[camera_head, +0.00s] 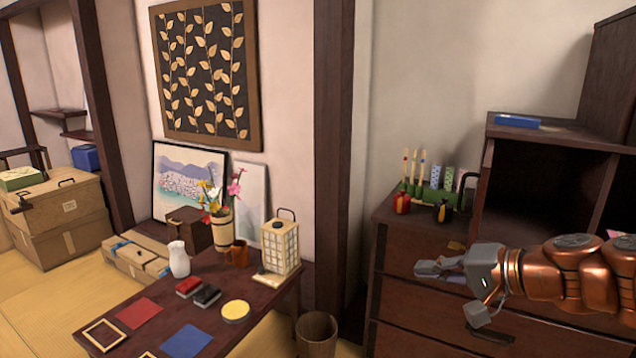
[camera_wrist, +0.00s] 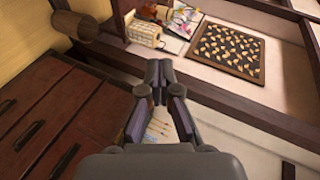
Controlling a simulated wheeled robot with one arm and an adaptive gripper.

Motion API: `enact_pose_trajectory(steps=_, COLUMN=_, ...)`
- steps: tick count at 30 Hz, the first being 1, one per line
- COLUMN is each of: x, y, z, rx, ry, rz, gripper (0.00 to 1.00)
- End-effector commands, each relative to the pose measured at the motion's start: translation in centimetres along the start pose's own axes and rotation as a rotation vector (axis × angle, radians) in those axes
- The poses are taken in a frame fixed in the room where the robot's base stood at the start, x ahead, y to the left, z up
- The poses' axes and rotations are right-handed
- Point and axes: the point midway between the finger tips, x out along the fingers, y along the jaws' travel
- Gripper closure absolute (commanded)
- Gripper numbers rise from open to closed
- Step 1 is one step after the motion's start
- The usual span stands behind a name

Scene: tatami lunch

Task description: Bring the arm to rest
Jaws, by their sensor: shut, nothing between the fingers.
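My gripper (camera_head: 432,268) is at the right of the head view, at the end of my copper-coloured arm, which reaches in from the right edge. It is in front of the dark wooden drawer chest (camera_head: 399,258) and points left. The fingers are shut with nothing between them. In the wrist view my gripper (camera_wrist: 158,72) shows in the middle with its fingertips together. Whether the gripper touches the chest front cannot be told.
A low dark table (camera_head: 262,322) holds a lantern (camera_head: 281,248), a white vase (camera_head: 179,260) and several small items. A bin (camera_head: 316,336) stands beside it. Small items, including a red one (camera_head: 401,203), stand on the chest top. Boxes (camera_head: 62,212) stand far left. Tatami shows at left.

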Motion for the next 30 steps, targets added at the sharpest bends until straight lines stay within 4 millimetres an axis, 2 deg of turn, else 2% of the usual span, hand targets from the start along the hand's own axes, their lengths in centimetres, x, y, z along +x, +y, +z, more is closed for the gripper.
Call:
enact_pose_trajectory(steps=1, x=0.2, y=-1.8, z=2.5, rx=-0.045, ry=-0.069, rz=0.058, gripper=1.0)
enact_pose_trajectory(steps=4, x=0.7, y=-2.0, z=7.6, rx=-0.118, ry=-0.205, rz=0.178, gripper=1.0)
enact_pose_trajectory(steps=6, x=0.2, y=-1.8, z=10.8, rx=-0.168, ry=-0.288, rz=0.269, gripper=1.0)
enact_pose_trajectory(steps=8, x=-0.5, y=-1.4, z=13.2, rx=-0.207, ry=-0.355, rz=0.349, gripper=1.0)
enact_pose_trajectory(steps=12, x=-3.8, y=-0.1, z=17.8, rx=-0.294, ry=-0.49, rz=0.544, gripper=1.0)
enact_pose_trajectory(steps=15, x=-7.1, y=0.9, z=20.1, rx=-0.346, ry=-0.572, rz=0.69, gripper=1.0)
enact_pose_trajectory(steps=21, x=-13.8, y=2.5, z=21.8, rx=-0.417, ry=-0.662, rz=0.941, gripper=1.0)
enact_pose_trajectory(steps=24, x=-15.9, y=3.0, z=22.0, rx=-0.435, ry=-0.681, rz=1.018, gripper=1.0)
enact_pose_trajectory(steps=27, x=-17.1, y=3.3, z=21.9, rx=-0.442, ry=-0.686, rz=1.059, gripper=1.0)
enact_pose_trajectory(steps=30, x=-17.4, y=3.5, z=22.0, rx=-0.444, ry=-0.688, rz=1.072, gripper=1.0)
